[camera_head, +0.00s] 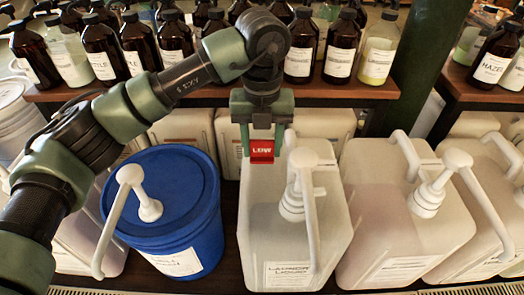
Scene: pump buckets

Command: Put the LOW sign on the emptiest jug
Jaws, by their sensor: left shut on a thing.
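My left gripper (262,134) points down and is shut on the red LOW sign (262,153), its white lettering facing the camera. In the picture they are at the back left edge of a translucent jug (262,215) with a white pump and a "Laundry Liquid" label; whether the sign touches it I cannot tell. To its right stands a jug with pinkish liquid (375,215), and another pump jug (475,250) stands at the right edge. A blue pump bucket (195,225) stands to the left; its level is hidden. My right gripper is not in view.
A wooden shelf (340,90) behind holds brown and clear bottles (342,45). More pale containers (185,130) stand under it. A dark green post (425,50) rises at the back right. White pump spouts (108,225) stick out forward. The jugs stand close together.

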